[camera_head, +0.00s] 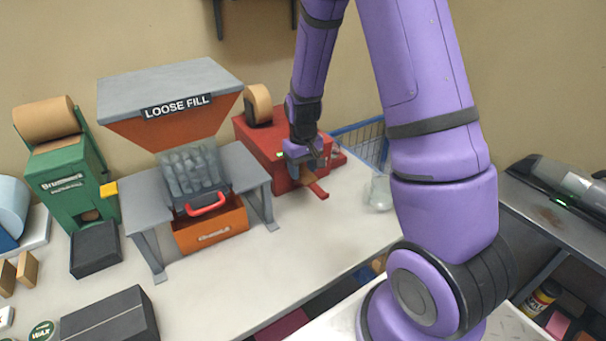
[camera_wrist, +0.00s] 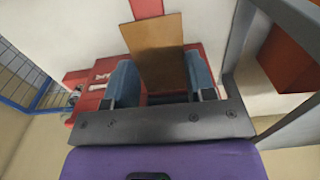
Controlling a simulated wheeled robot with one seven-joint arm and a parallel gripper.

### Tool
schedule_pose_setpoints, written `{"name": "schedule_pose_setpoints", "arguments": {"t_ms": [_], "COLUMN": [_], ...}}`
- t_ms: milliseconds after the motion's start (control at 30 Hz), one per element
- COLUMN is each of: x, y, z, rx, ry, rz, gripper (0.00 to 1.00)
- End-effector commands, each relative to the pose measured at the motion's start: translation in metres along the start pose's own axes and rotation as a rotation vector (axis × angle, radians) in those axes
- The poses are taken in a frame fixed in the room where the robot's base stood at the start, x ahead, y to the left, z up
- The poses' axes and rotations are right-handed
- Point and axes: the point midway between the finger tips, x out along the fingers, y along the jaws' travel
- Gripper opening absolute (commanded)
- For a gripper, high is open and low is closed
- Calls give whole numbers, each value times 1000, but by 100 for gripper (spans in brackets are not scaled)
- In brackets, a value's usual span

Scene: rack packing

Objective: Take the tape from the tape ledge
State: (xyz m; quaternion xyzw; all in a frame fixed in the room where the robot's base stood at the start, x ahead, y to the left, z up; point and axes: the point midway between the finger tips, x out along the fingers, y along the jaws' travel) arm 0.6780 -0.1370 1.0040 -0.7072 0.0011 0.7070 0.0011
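The tape (camera_wrist: 158,48) is a flat brown strip in the wrist view, lying over the red tape ledge (camera_wrist: 147,8), whose end shows past it. In the head view the ledge (camera_head: 318,190) juts from the front of the red tape machine (camera_head: 257,146). My gripper (camera_wrist: 161,82) is right over the ledge, with its two blue-grey fingers apart, one on each side of the tape. A narrow gap shows at the left finger; contact at the right finger is unclear. The near end of the tape is hidden by my gripper.
The grey stand (camera_head: 246,168) with the loose-fill hopper (camera_head: 175,100) is close on the left. A blue wire basket (camera_head: 362,140) and a clear jar (camera_head: 379,193) stand to the right. The bench (camera_head: 300,235) in front is clear.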

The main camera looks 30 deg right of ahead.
Motion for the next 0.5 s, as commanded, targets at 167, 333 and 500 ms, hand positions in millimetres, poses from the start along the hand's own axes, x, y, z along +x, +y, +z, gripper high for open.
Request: {"name": "schedule_pose_setpoints", "arguments": {"t_ms": [167,333,500], "x": [0,0,-2], "y": [0,0,0], "z": [0,0,0], "rx": [0,0,0], "ry": [0,0,0], "rz": [0,0,0], "gripper": [28,27,27]}}
